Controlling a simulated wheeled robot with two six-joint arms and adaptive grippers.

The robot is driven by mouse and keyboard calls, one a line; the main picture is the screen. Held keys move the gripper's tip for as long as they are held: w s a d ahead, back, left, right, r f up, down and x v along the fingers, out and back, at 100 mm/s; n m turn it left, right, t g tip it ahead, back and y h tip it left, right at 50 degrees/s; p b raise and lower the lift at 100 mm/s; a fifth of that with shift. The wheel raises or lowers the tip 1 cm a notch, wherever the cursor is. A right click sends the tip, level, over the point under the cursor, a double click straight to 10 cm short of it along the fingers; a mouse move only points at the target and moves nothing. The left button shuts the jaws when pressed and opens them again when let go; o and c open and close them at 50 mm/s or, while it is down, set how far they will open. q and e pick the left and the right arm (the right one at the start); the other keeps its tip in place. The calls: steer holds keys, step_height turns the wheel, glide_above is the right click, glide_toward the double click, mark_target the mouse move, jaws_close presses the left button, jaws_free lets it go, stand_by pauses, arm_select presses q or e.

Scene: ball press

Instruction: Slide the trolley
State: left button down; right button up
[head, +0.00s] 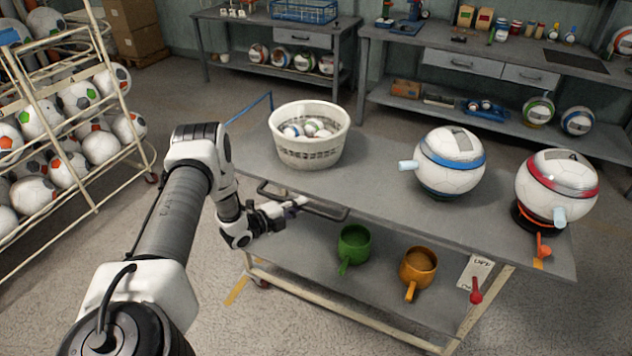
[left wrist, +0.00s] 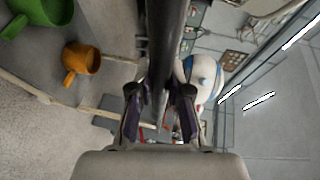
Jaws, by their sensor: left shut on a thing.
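The trolley (head: 378,188) is a long grey two-level bench on a pale frame, with a dark bar handle (head: 328,213) along its near left edge. My left gripper (head: 297,203) is shut on the handle. In the left wrist view, the dark handle bar (left wrist: 163,50) runs between the two fingers of my left gripper (left wrist: 160,112). The trolley's lower shelf (head: 310,262) shows below the handle. My right gripper is not in view.
The trolley top carries a white basket (head: 308,155) of balls and two ball-shaped machines (head: 450,175) (head: 560,170). Green (head: 354,245) and orange (head: 418,265) cups sit below. A ball rack (head: 75,150) stands left; workbenches (head: 480,65) stand behind. Floor is open between rack and trolley.

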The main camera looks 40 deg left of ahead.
arm_select(q)
steer(key=shift+s+a, duration=0.25)
steer(key=shift+a, duration=0.55)
steer(key=c, duration=1.1)
jaws_free()
steer(key=v, duration=1.2)
